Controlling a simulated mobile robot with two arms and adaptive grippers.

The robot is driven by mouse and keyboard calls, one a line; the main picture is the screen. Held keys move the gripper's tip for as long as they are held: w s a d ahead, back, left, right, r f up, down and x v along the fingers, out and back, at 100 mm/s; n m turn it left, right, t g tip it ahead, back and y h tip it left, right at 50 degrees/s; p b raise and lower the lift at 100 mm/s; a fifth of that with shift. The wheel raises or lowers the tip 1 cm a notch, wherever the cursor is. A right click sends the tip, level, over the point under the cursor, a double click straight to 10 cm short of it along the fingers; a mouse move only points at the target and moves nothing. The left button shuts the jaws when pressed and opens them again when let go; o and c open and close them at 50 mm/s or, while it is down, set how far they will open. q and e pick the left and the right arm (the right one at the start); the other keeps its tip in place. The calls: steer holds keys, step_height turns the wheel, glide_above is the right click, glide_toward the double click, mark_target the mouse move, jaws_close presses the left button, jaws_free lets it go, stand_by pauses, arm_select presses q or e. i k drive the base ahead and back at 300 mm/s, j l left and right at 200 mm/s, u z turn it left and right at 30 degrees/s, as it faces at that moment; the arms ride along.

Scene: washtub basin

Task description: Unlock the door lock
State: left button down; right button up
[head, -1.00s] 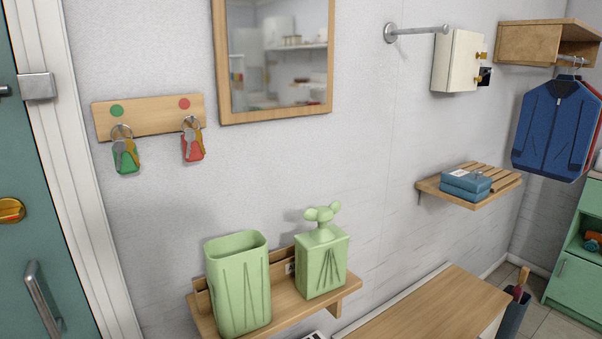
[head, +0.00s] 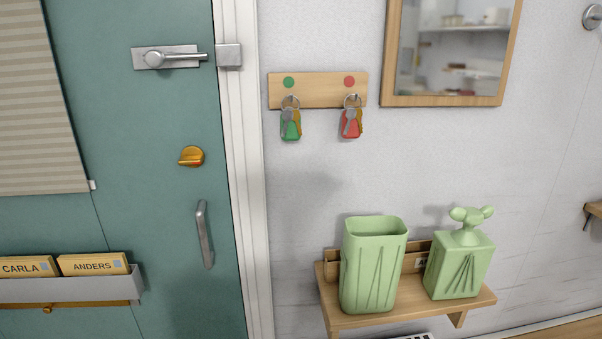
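The teal door (head: 150,115) fills the left side of the head view and looks closed against its white frame. A silver lock with a lever (head: 170,57) is mounted high on the door, beside a metal catch (head: 229,56) on the frame. A brass thumb-turn (head: 191,156) with a red mark sits below it. A silver pull handle (head: 205,234) is lower down. Keys with a green tag (head: 291,125) and keys with a red tag (head: 350,124) hang from a wooden key rack (head: 318,89) right of the door. Neither of my grippers is in view.
A small wooden shelf (head: 405,312) below the keys holds a green container (head: 372,265) and a green bottle-like object (head: 460,262). A framed mirror (head: 458,45) hangs on the wall. A grey mail holder (head: 70,288) with name cards is on the door. A striped blind (head: 40,105) covers its upper left.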

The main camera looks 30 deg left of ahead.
mark_target(192, 156)
steer(key=u, duration=2.25)
